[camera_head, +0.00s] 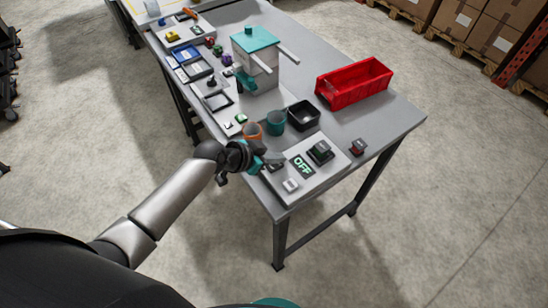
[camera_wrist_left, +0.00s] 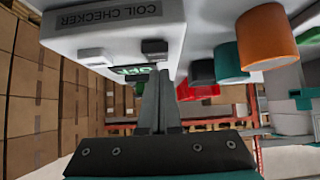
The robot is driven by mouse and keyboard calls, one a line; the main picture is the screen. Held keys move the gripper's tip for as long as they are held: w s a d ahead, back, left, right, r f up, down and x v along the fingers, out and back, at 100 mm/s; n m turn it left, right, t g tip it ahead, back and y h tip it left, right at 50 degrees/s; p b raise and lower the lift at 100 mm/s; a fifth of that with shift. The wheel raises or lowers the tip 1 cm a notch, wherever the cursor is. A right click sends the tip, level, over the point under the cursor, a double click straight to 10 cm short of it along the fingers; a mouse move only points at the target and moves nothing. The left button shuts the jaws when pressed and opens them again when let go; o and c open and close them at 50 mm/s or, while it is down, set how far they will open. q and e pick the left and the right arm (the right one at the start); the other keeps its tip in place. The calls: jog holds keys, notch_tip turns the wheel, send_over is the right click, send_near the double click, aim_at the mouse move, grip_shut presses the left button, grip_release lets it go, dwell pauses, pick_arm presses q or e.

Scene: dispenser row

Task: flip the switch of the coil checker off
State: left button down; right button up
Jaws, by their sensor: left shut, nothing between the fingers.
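The coil checker (camera_head: 318,177) is a light grey slab at the near right corner of the table. Its display (camera_head: 303,165) reads OFF. A white button (camera_head: 291,185) sits at its front, and a dark block (camera_head: 275,168), which looks like the switch, sits at its left. In the left wrist view the coil checker (camera_wrist_left: 115,25) appears upside down with its name label, and the dark block (camera_wrist_left: 155,47) is close to the fingers. My left gripper (camera_head: 279,159) is shut and empty beside that block; I cannot tell whether they touch. My right gripper is not in view.
An orange cup (camera_head: 252,131), a teal cup (camera_head: 275,122) and a black bin (camera_head: 303,114) stand just behind my gripper. A dark box (camera_head: 320,152) rises at the checker's back. A red crate (camera_head: 353,83) is farther back. The table's right end is mostly clear.

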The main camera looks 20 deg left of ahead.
pick_arm(q)
jog(key=shift+w+r+p, duration=0.1)
jog(key=shift+r+p, duration=0.35)
jog(key=shift+r, duration=0.05)
notch_tip(320, 180, up, 4)
jog(key=p, duration=0.3)
jog(key=shift+f, duration=0.1)
jog(key=w+r+v, duration=0.1)
jog(key=v, duration=0.8)
jog(key=shift+d+r+p, duration=0.15)
jog(key=shift+d+p, duration=0.25)
